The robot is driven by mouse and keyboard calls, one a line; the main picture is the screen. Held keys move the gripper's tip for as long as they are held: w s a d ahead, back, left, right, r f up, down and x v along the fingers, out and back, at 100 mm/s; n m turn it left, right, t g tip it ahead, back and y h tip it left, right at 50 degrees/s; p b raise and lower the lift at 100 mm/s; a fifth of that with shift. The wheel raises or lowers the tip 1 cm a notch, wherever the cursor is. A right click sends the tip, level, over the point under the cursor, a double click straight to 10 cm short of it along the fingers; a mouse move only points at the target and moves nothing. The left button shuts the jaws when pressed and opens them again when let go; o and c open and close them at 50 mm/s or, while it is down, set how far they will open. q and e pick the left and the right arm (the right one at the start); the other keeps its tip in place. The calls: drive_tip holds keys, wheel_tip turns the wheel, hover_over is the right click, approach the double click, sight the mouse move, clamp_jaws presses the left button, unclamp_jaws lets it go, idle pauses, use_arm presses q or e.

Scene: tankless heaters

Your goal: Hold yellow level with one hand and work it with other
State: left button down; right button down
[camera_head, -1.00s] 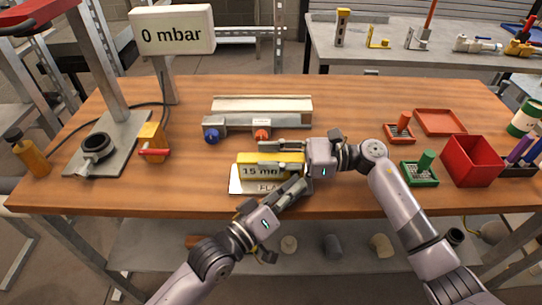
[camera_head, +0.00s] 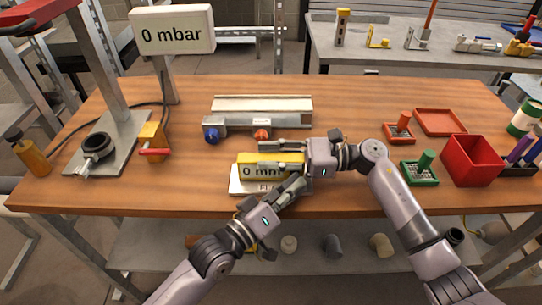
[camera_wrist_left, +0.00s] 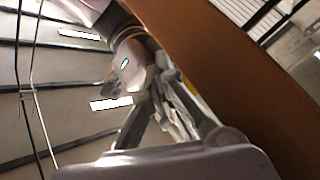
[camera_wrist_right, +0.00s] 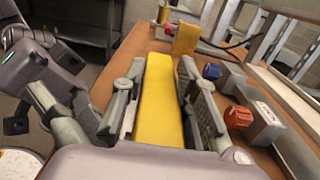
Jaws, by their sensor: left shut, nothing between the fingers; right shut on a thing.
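The yellow level (camera_head: 246,160) sits at the front middle of the bench, its partly hidden front readout showing "0 mm". A white plate (camera_head: 240,189) with lettering starting "FLA" lies at its foot, partly covered. My right gripper (camera_head: 264,156), its arm coming in from the right, is shut on the level, one finger on each long side. The right wrist view shows the yellow bar (camera_wrist_right: 160,100) between the fingers. My left gripper (camera_head: 299,184) is shut and empty, its tips close to the level's front right end. I cannot tell whether they touch it.
A grey unit with a blue knob (camera_head: 211,136) and an orange knob (camera_head: 262,134) stands behind the level. A yellow block (camera_head: 151,137) is on the left; a red bin (camera_head: 472,160) and a green tray (camera_head: 419,174) are on the right. The bench's front edge is close.

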use_arm(q)
drive_tip(key=shift+s, duration=0.45)
drive_tip(key=s, duration=0.6)
idle(0.4)
use_arm(e)
drive_tip(key=c, duration=1.2)
unclamp_jaws()
